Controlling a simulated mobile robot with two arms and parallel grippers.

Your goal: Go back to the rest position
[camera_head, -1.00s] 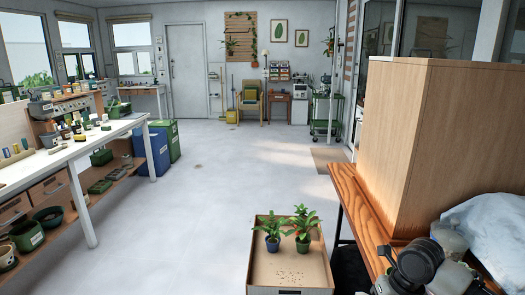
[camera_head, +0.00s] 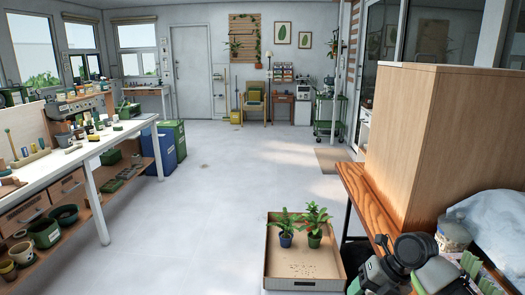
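A cardboard tray (camera_head: 268,262) is at the bottom middle of the head view. Two small leafy potted plants stand upright toward its back. The left plant (camera_head: 286,224) is in a dark blue pot and the right plant (camera_head: 315,221) is in a dark green pot. The front part of the tray floor is bare apart from small marks or crumbs. What bears the tray cannot be seen clearly. Dark rounded parts at the lower right look like my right arm, but no fingertips show. My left gripper is not in view.
A wooden-topped table (camera_head: 367,205) stands at right with a large wooden box (camera_head: 405,150) on it. A white workbench (camera_head: 95,147) runs along the left, with blue (camera_head: 173,147) and green bins at its far end. The floor (camera_head: 230,210) between is clear.

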